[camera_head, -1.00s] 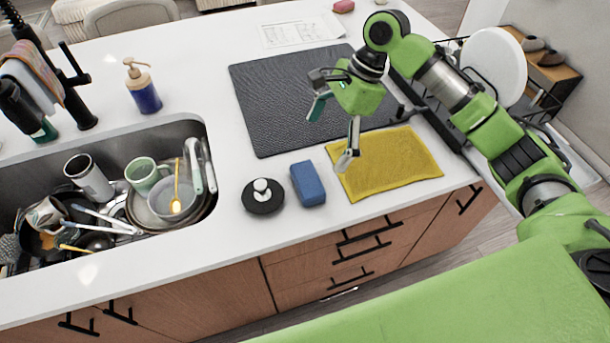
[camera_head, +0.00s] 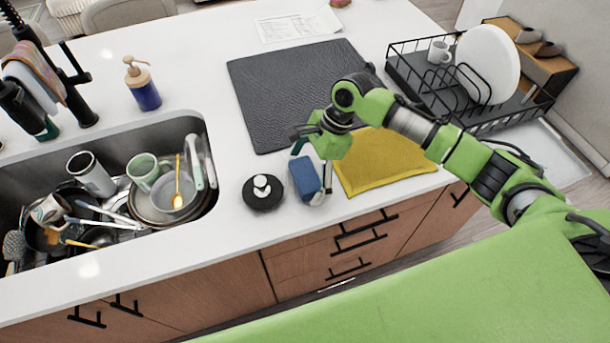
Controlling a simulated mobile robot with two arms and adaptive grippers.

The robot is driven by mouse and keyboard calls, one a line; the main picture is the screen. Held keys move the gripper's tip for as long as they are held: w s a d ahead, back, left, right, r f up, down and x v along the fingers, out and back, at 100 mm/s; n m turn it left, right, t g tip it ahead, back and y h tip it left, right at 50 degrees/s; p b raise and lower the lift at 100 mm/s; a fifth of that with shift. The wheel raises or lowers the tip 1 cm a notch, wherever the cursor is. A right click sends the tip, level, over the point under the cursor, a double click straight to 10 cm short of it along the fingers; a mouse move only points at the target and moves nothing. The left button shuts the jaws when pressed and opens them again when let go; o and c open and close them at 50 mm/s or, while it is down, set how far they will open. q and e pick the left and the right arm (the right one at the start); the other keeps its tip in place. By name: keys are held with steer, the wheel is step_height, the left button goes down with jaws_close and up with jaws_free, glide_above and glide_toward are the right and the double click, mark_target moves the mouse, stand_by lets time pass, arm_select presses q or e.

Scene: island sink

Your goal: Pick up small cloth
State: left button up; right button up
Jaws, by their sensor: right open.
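A small yellow cloth (camera_head: 385,165) lies flat on the white counter near its front edge, partly over the dark mat's near right corner. My right gripper (camera_head: 310,172) is open, at the cloth's left side and over the blue sponge (camera_head: 305,181). One finger is by the sponge's upper left and the other by its right side; I cannot tell whether they touch it. The arm and gripper hide the cloth's upper left part. My left gripper is not in view. A cloth with grey and orange parts (camera_head: 40,70) hangs over the black faucet.
A black round scrubber with a white knob (camera_head: 262,192) stands left of the sponge. The dark mat (camera_head: 285,95) lies behind. The sink (camera_head: 110,185) full of dishes is at left, a soap bottle (camera_head: 142,88) behind it. A dish rack (camera_head: 470,100) stands at right.

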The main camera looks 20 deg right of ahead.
steer(key=c, duration=1.1)
steer(key=shift+r, duration=0.1)
steer(key=shift+r+b, duration=0.35)
steer(key=shift+r, duration=0.15)
steer(key=s+d+r+b, duration=0.2)
steer(key=d+r, duration=0.4)
steer(key=s+d+r+b, duration=0.2)
steer(key=d+r, duration=0.4)
steer(key=d, duration=0.1)
steer(key=shift+s+d, duration=0.15)
steer(key=shift+s, duration=0.15)
steer(key=shift+o, duration=0.6)
